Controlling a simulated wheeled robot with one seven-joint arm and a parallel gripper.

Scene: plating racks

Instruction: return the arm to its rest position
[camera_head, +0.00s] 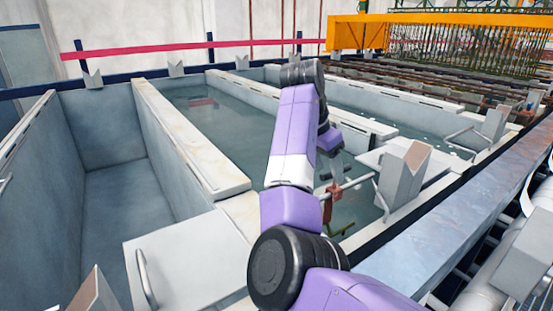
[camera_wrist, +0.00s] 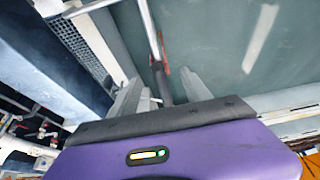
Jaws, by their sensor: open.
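My purple arm stretches out over the water-filled tank (camera_head: 225,115) in the head view. My gripper (camera_head: 334,165) points down, partly hidden by my arm, just above a metal bar with a red-brown hook piece (camera_head: 333,192) on it. In the wrist view my gripper (camera_wrist: 163,92) is open, with its two grey fingers spread. The metal bar (camera_wrist: 150,28) and the reddish hook piece (camera_wrist: 162,72) show beyond and between the fingers. I cannot tell whether the fingers touch it. Nothing appears gripped.
An empty grey tank (camera_head: 110,190) lies at left, with a pale lid (camera_head: 190,260) in front. A V-shaped bar rest (camera_head: 404,172) stands right of the gripper. Orange framing (camera_head: 430,30) with hanging racks is at the back right. A greenish piece (camera_head: 340,230) hangs below the bar.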

